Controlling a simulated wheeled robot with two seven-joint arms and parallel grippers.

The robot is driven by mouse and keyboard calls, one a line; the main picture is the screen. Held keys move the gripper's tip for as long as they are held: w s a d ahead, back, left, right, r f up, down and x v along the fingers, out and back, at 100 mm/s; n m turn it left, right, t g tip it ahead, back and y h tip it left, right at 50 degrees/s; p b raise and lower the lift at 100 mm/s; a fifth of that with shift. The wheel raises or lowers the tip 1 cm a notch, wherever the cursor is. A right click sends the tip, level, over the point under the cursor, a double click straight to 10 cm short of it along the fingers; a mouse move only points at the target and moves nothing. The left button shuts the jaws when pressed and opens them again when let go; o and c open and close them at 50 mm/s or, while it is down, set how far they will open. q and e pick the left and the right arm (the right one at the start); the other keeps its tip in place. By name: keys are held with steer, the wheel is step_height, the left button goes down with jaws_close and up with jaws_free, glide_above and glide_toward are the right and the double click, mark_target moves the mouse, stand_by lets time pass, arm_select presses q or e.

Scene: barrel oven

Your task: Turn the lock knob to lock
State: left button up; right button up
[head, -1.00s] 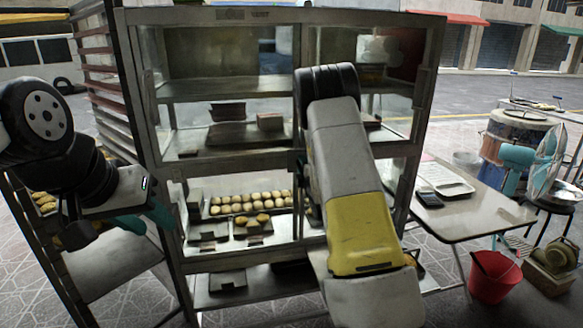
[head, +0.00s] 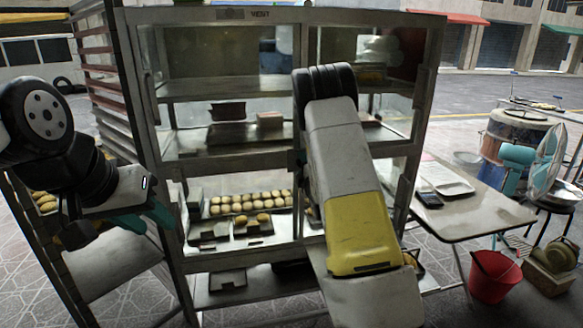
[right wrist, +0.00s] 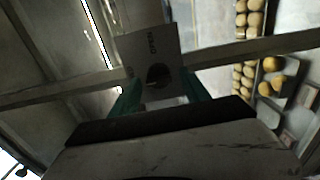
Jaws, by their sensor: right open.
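In the right wrist view a grey plate with small lettering carries a dark round lock knob (right wrist: 158,76). My right gripper (right wrist: 160,92) is open, with one green finger on each side of the plate's lower part, below the knob in the picture. I cannot tell whether the fingers touch it. In the head view my right forearm hides the knob and the right gripper. My left gripper (head: 148,220) is at the left of the cabinet, its teal fingers apart and nothing visible between them.
The glass-fronted cabinet (head: 285,17) has shelves with several buns (head: 245,205) and dark trays. A table (head: 475,212) and a red bucket (head: 494,277) stand at right. A slatted rack (head: 92,65) is at left. Metal frame bars run beside the plate in the wrist view.

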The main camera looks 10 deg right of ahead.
steer(key=shift+s, duration=0.1)
steer(key=s, duration=0.7)
steer(key=shift+s, duration=0.35)
steer(key=shift+d, duration=0.1)
steer(key=s+a+r+m+g, duration=0.2)
steer(key=s+r+m+g, duration=0.4)
steer(key=s+r+m, duration=0.45)
steer(key=s+a+r+m+g, duration=0.1)
steer(key=s+a+m+g, duration=0.1)
steer(key=s, duration=0.6)
steer(key=s+a+r+m+g+y, duration=0.1)
steer(key=s+a+m+g, duration=0.1)
steer(key=s, duration=0.7)
steer(key=s+a+r+m+g, duration=0.1)
steer(key=s+a+m, duration=0.1)
steer(key=s, duration=0.6)
steer(key=shift+s+r+m+g+y, duration=0.25)
steer(key=shift+m+g+y, duration=0.15)
steer(key=shift+m, duration=0.25)
